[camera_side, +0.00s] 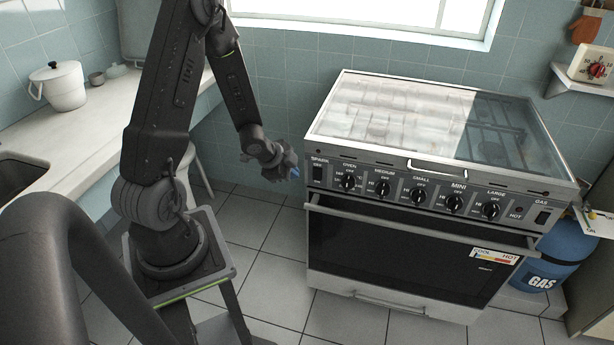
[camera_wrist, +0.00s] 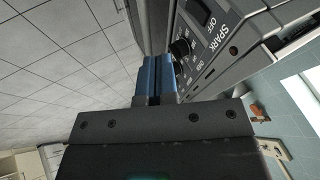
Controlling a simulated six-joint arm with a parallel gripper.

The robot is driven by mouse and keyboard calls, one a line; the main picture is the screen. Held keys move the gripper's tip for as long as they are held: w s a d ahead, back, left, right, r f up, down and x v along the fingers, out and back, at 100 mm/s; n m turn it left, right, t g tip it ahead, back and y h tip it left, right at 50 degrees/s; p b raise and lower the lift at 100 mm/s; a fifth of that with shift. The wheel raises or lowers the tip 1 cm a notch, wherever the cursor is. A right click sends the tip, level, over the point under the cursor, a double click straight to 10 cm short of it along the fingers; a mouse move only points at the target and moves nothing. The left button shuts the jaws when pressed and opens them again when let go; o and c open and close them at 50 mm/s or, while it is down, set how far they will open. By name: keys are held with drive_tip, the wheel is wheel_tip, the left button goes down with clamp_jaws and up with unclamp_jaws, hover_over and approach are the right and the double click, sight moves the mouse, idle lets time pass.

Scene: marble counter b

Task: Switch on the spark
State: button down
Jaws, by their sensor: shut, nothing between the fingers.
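The spark switch (camera_side: 318,174) is a black rocker at the left end of the stove's front panel. The words SPARK and OFF are printed above it. In the wrist view the switch (camera_wrist: 196,11) is at the top, partly cut off by the frame edge, beside its SPARK lettering. My gripper (camera_side: 293,173) is just left of the switch in the side view, with blue fingertips. In the wrist view the blue fingers (camera_wrist: 153,75) are shut together with nothing between them. They appear apart from the switch; the exact gap is hard to tell.
The oven knob (camera_side: 349,182) is right of the switch, followed by several more knobs and a gas switch (camera_side: 542,217). A handle bar (camera_side: 420,224) runs along the oven door. A blue gas bottle (camera_side: 566,255) stands at the right.

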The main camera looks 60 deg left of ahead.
sight(317, 175)
drive_tip(key=x, duration=0.3)
drive_tip(key=a+x, duration=0.1)
drive_tip(key=x, duration=0.3)
drive_tip(key=w+x, duration=0.1)
drive_tip(key=x, duration=0.3)
drive_tip(key=shift+w+a+r, duration=0.1)
drive_tip(key=shift+a+r, duration=0.15)
drive_tip(key=shift+a, duration=0.05)
drive_tip(key=shift+w+a+f, duration=0.1)
drive_tip(key=shift+w+a, duration=0.45)
drive_tip(key=shift+a, duration=0.05)
drive_tip(key=shift+w+a+f, duration=0.1)
drive_tip(key=shift+w+a, duration=0.05)
